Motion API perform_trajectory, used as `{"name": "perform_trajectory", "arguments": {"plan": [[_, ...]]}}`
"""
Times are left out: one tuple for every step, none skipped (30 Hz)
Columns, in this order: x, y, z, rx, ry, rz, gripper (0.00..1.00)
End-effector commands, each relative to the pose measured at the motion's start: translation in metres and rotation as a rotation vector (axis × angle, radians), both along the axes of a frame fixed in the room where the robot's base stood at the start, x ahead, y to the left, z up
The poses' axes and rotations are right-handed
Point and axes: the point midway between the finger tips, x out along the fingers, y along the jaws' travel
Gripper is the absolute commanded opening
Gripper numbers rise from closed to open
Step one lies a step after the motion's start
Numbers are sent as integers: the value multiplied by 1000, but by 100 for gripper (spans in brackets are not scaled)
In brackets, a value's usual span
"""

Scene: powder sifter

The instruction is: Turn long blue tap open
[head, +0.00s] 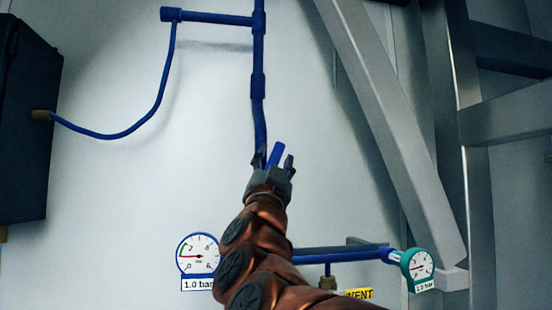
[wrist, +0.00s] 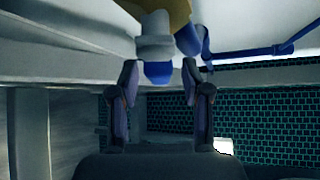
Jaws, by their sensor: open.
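The long blue tap shows in the head view as a short blue handle piece (head: 277,151) between the fingertips of my gripper (head: 275,161). My arm and gripper hide the rest of the tap. In the wrist view a rounded blue end (wrist: 157,73) hangs below a pale grey collar (wrist: 155,48), near a brass-coloured body at the top edge. My gripper (wrist: 161,82) is open there, one finger on each side of the blue end. The fingers appear apart from it, and contact cannot be told.
A blue vertical pipe (head: 258,90) runs up the pale wall. A blue-rimmed gauge (head: 198,254) is left of my arm; a teal gauge (head: 418,267) ends the horizontal pipe (head: 345,255) at right. A dark box (head: 25,120) is far left. Grey metal beams (head: 390,130) stand at right.

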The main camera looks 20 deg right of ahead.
Motion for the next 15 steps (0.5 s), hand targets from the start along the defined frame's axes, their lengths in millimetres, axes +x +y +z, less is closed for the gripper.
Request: {"name": "perform_trajectory", "arguments": {"plan": [[-4, 3, -3, -1, 0, 2, 48], [-6, 4, -6, -1, 1, 3, 48], [-9, 6, -10, -2, 3, 2, 48], [-11, 8, -13, -2, 5, 3, 48], [-14, 10, -16, -3, 4, 2, 48], [-18, 12, -19, -3, 2, 2, 48], [-21, 13, -21, -2, 0, 1, 48], [-24, 15, -23, -2, -1, 0, 48], [-28, 17, -28, -2, 1, 2, 48], [-30, 20, -31, -2, 2, 4, 48], [-33, 21, -34, -2, 3, 3, 48], [-37, 23, -38, -2, 3, 3, 48], [-40, 24, -41, -1, 1, 3, 48], [-43, 26, -43, -1, 0, 2, 48], [-46, 29, -47, -2, 1, 2, 48]]}}
